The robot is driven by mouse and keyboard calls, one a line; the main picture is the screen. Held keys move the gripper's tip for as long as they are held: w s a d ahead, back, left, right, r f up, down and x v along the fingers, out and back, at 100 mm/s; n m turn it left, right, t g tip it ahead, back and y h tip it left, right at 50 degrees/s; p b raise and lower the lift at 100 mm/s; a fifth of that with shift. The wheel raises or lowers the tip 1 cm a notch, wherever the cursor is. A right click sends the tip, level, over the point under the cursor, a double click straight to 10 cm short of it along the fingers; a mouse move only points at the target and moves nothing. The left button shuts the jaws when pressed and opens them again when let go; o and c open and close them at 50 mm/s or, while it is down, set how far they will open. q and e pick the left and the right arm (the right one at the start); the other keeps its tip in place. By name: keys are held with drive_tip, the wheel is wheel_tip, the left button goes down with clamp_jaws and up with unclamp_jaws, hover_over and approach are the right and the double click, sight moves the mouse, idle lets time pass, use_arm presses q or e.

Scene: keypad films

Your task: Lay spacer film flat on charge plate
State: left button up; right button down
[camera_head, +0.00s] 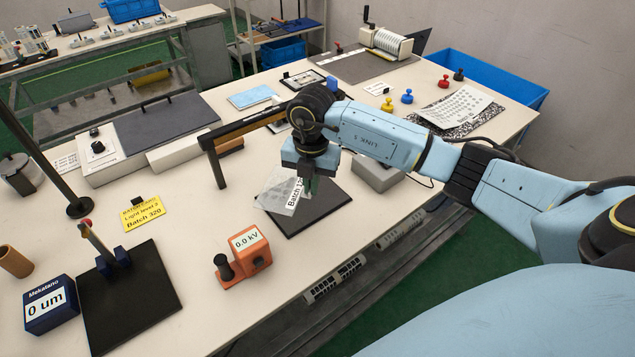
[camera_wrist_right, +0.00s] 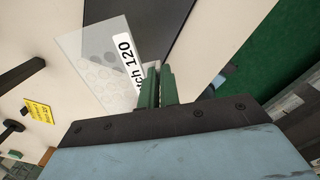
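The spacer film (camera_head: 278,190) is a clear sheet with faint round marks and a white "Batch 120" label; it also shows in the right wrist view (camera_wrist_right: 92,62). My right gripper (camera_head: 309,185) is shut on the film's label-side edge. Its green fingers (camera_wrist_right: 159,88) are close together there. The film looks tilted and overhangs the left part of the black charge plate (camera_head: 325,213). Whether it touches the plate I cannot tell. The plate also shows in the right wrist view (camera_wrist_right: 120,12). My left gripper is not in view.
An orange box reading 0.0 kV (camera_head: 250,250) stands in front of the plate. A black bar frame (camera_head: 240,130) stands behind it, and a grey block (camera_head: 376,176) at its right. The yellow batch card (camera_head: 143,213) and a black plate stand (camera_head: 130,295) are at left.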

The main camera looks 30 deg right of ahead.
sight(318, 212)
drive_tip(key=m, duration=0.2)
drive_tip(key=d+f+m, duration=0.1)
drive_tip(key=m, duration=0.4)
drive_tip(key=shift+d+f+m, duration=0.25)
drive_tip(key=shift+d+m, duration=0.05)
drive_tip(key=shift+d, duration=0.05)
drive_tip(key=shift+p, duration=0.35)
drive_tip(key=shift+d, duration=0.1)
drive_tip(key=shift+f+b, duration=1.25)
drive_tip(key=shift+f, duration=1.4)
drive_tip(key=shift+f, duration=0.3)
